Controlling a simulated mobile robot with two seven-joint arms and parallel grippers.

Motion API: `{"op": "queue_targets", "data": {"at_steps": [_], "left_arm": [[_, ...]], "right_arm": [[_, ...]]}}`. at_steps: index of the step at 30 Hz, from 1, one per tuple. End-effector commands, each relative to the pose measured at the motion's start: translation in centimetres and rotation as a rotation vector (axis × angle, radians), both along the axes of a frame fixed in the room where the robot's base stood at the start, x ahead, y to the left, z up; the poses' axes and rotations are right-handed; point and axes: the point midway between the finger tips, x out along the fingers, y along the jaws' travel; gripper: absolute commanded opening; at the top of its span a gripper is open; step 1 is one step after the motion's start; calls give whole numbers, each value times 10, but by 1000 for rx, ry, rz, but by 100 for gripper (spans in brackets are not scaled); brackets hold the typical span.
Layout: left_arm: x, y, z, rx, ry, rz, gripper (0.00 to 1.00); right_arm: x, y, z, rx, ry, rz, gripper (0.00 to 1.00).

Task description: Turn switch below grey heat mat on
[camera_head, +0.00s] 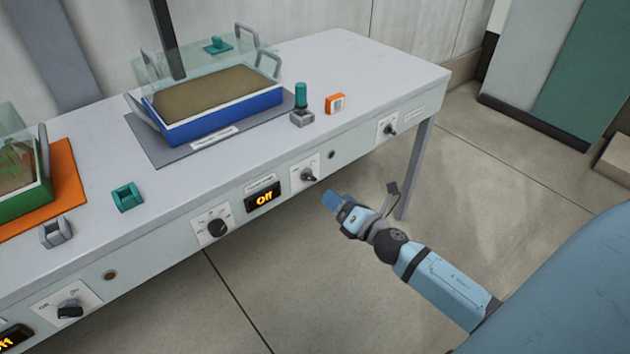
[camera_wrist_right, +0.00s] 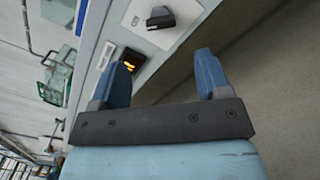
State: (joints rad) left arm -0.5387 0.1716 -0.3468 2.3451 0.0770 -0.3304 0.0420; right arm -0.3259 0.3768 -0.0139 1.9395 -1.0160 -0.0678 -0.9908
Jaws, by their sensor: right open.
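The grey heat mat (camera_head: 150,151) lies on the bench under a blue tray. Below it on the bench's front panel is a black rotary switch (camera_head: 308,175) on a white plate, also seen in the right wrist view (camera_wrist_right: 160,19). Left of the switch, an orange-lit display (camera_head: 264,197) reads "Off"; it shows in the wrist view (camera_wrist_right: 128,61). My right gripper (camera_head: 332,199) is open and empty, in front of the panel, slightly below and right of the switch, apart from it. In the wrist view its fingers (camera_wrist_right: 163,70) point towards the panel. My left gripper is not in view.
A black dial (camera_head: 217,227) sits left of the display. Another switch (camera_head: 389,129) is at the panel's right end and one (camera_head: 70,308) at lower left. An orange mat (camera_head: 68,170) bears a green tray.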

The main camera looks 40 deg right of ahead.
Motion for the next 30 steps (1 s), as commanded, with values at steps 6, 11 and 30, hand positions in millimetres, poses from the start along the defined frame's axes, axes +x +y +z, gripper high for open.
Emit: {"op": "queue_targets", "data": {"at_steps": [6, 11, 30], "left_arm": [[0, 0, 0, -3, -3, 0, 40], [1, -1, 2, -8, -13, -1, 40], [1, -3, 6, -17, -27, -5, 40]], "right_arm": [[49, 4, 0, -1, -2, 1, 70], [73, 5, 0, 0, -1, 0, 70], [90, 7, 0, 1, 1, -1, 40]]}}
